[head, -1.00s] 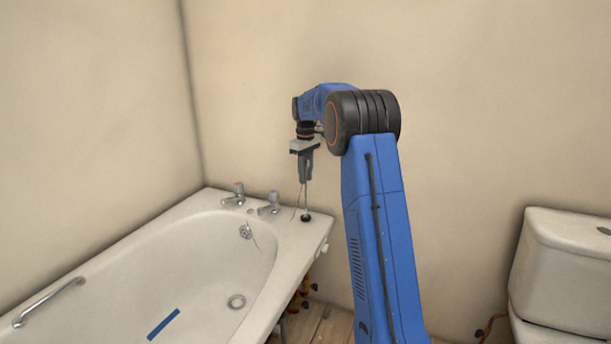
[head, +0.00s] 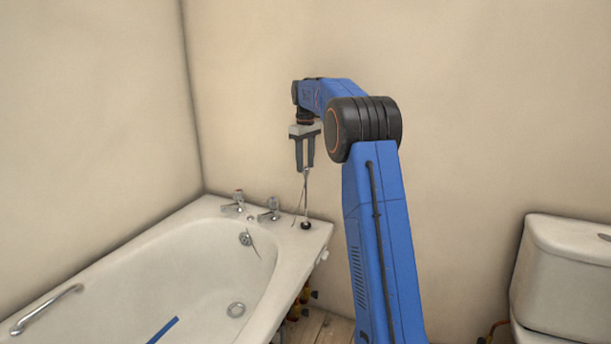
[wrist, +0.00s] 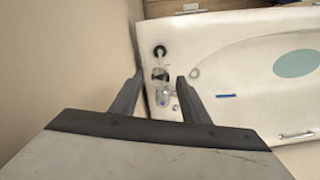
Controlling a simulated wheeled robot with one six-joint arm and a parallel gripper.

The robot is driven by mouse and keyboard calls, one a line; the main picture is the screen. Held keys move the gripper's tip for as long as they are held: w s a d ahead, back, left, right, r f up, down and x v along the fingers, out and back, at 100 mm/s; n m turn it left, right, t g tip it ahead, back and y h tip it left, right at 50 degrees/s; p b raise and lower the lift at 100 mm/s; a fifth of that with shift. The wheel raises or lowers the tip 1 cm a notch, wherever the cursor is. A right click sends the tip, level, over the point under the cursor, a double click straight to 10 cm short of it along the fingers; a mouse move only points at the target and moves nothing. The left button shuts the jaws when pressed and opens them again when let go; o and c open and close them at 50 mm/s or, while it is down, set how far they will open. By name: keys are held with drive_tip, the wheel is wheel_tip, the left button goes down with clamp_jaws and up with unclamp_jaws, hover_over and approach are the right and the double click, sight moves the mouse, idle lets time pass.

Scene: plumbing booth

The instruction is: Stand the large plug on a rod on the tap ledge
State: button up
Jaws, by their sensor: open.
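The large plug on its rod (head: 305,224) stands upright on the tap ledge (head: 319,233) of the bath, near its right end. Its black base rests on the ledge and the thin rod points up. In the wrist view the plug (wrist: 160,50) shows as a dark disc with a pale rod, beyond my fingers. My gripper (head: 305,169) is open and empty above the rod, with its fingers pointing down. In the wrist view my gripper's two fingers (wrist: 158,78) are spread apart. A thin line hangs beside the rod; where its upper end is fixed I cannot tell.
Two taps (head: 269,209) stand on the ledge left of the plug. The white bath (head: 150,262) holds a blue strip (head: 164,330) and has a grab handle (head: 46,308). A wall is close behind the ledge. A toilet cistern (head: 570,270) stands at the right.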

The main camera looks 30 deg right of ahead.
drive_tip(key=shift+r, duration=2)
drive_tip(key=shift+s+a+r, duration=0.1)
drive_tip(key=shift+s+r, duration=0.05)
drive_tip(key=s+a+r+m+t, duration=0.1)
drive_tip(key=s+a, duration=0.4)
drive_tip(key=s, duration=0.3)
drive_tip(key=s+a+r+t, duration=0.1)
drive_tip(key=s+a, duration=0.4)
drive_tip(key=s, duration=0.4)
drive_tip(key=s+a+r+m, duration=0.1)
drive_tip(key=s+a+r, duration=0.1)
drive_tip(key=s+a, duration=0.45)
drive_tip(key=s+a+f+m+t, duration=0.1)
drive_tip(key=s+a+f, duration=0.1)
drive_tip(key=s+f, duration=0.3)
drive_tip(key=s+a+f+t, duration=0.1)
drive_tip(key=s+f, duration=0.5)
drive_tip(key=s, duration=0.8)
drive_tip(key=s+a+f+m, duration=0.1)
drive_tip(key=s+a+f, duration=0.2)
drive_tip(key=s+f, duration=0.3)
drive_tip(key=s, duration=0.4)
drive_tip(key=shift+s+m+t, duration=0.15)
drive_tip(key=shift+m+t, duration=0.15)
drive_tip(key=shift+t, duration=0.1)
drive_tip(key=shift+c, duration=0.4)
